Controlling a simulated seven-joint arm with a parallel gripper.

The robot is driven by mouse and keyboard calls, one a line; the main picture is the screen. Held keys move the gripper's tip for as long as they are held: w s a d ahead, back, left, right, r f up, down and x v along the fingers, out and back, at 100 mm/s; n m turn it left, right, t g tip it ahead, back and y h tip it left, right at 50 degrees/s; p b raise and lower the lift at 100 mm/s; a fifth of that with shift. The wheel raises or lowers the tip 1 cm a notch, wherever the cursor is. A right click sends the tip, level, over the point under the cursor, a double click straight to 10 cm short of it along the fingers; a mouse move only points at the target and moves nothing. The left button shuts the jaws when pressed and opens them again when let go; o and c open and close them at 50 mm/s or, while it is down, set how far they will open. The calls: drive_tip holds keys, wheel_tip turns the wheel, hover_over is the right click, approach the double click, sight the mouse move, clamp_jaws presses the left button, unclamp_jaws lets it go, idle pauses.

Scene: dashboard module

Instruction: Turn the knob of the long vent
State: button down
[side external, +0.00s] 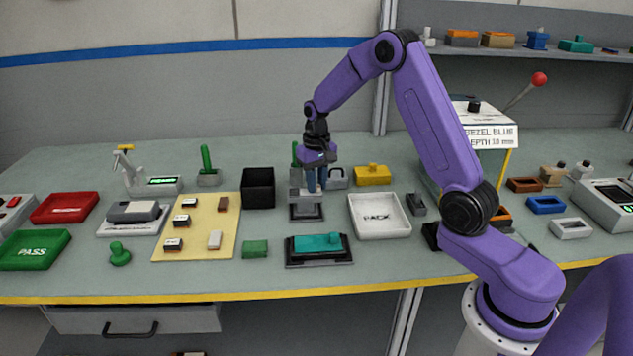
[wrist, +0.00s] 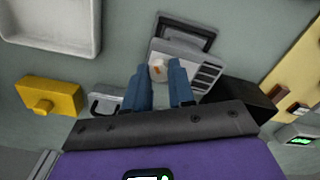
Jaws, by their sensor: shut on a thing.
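The long vent is a light grey slatted part (wrist: 188,58) in the wrist view, next to a dark-framed stand (wrist: 185,35). Its pale round knob (wrist: 157,70) with an orange mark sits at one end of the slats. My gripper (wrist: 159,67) has its two blue fingers on either side of the knob, shut on it. In the side view my gripper (side external: 316,189) points straight down at the vent, above and behind the dark stand (side external: 306,211). The fingers hide much of the vent there, and the knob cannot be made out.
A black bin (side external: 258,172) stands close on the left. A yellow block (side external: 371,174) and a white PACK tray (side external: 352,214) are on the right. A teal part (side external: 318,243) sits on a black fixture in front. A green-handled tool (side external: 206,160) stands farther left.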

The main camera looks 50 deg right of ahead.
sight(317, 186)
drive_tip(key=shift+m, duration=3)
idle(1.7)
drive_tip(key=c, duration=0.9)
unclamp_jaws()
drive_tip(key=shift+c, duration=0.2)
wheel_tip(317, 186, up, 17)
drive_tip(key=shift+r, duration=0.2)
